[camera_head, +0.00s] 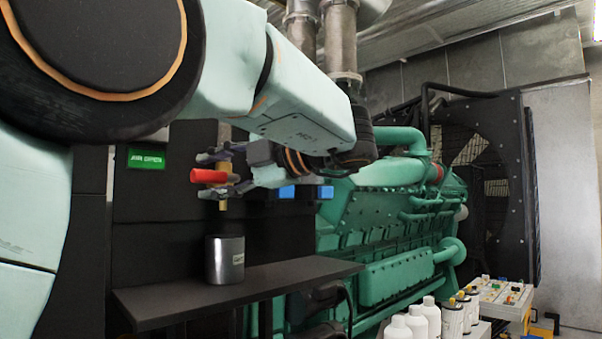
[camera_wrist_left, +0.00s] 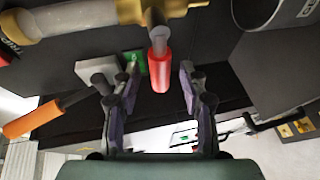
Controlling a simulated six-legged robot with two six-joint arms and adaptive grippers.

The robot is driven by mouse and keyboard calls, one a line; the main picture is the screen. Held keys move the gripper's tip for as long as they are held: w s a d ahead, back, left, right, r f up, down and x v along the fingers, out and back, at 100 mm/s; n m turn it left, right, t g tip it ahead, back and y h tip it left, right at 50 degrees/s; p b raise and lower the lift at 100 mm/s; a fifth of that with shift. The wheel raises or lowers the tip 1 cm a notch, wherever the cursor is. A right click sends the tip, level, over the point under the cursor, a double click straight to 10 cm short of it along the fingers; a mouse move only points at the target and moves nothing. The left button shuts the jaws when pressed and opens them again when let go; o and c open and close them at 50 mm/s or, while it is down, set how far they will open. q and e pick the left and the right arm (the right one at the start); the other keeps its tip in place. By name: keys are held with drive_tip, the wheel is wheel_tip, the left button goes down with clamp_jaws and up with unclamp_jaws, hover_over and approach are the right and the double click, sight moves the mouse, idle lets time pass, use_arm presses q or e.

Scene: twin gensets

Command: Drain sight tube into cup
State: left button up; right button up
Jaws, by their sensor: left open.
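The red lever (camera_head: 208,176) sticks out from a brass valve (camera_head: 224,204) under the sight tube, which is mostly hidden in the head view. My left gripper (camera_head: 212,174) is open, with one finger above the lever and one below. In the left wrist view the red lever (camera_wrist_left: 160,72) lies between the spread fingers (camera_wrist_left: 160,80), with a gap on each side. The brass valve (camera_wrist_left: 157,10) and pale sight tube (camera_wrist_left: 80,20) show at the top there. A dark metallic cup (camera_head: 224,260) stands upright on the shelf below the valve; it also shows in the wrist view (camera_wrist_left: 280,10).
The black shelf (camera_head: 160,303) has free room around the cup. A green label (camera_head: 146,158) is on the dark panel. A green engine (camera_head: 390,230) fills the middle right. White bottles (camera_head: 430,318) stand at lower right. An orange handle (camera_wrist_left: 45,115) shows in the wrist view.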

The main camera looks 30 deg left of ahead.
use_arm(q)
drive_tip(key=shift+w+a+f, duration=0.2)
drive_tip(key=shift+w+a, duration=0.05)
drive_tip(key=shift+a, duration=0.3)
drive_tip(key=shift+w+a+f, duration=0.15)
drive_tip(key=shift+w+a, duration=0.1)
drive_tip(key=shift+a, duration=0.3)
drive_tip(key=shift+s+d+r, duration=0.3)
drive_tip(key=shift+s+d, duration=0.15)
drive_tip(key=shift+s, duration=0.25)
drive_tip(key=shift+c, duration=0.3)
drive_tip(key=shift+s, duration=0.1)
drive_tip(key=shift+c, duration=0.6)
drive_tip(key=shift+w+a+f, duration=0.3)
drive_tip(key=shift+w+a, duration=0.15)
drive_tip(key=shift+w, duration=0.2)
drive_tip(key=c, duration=0.5)
drive_tip(key=shift+s+d, duration=0.1)
clamp_jaws()
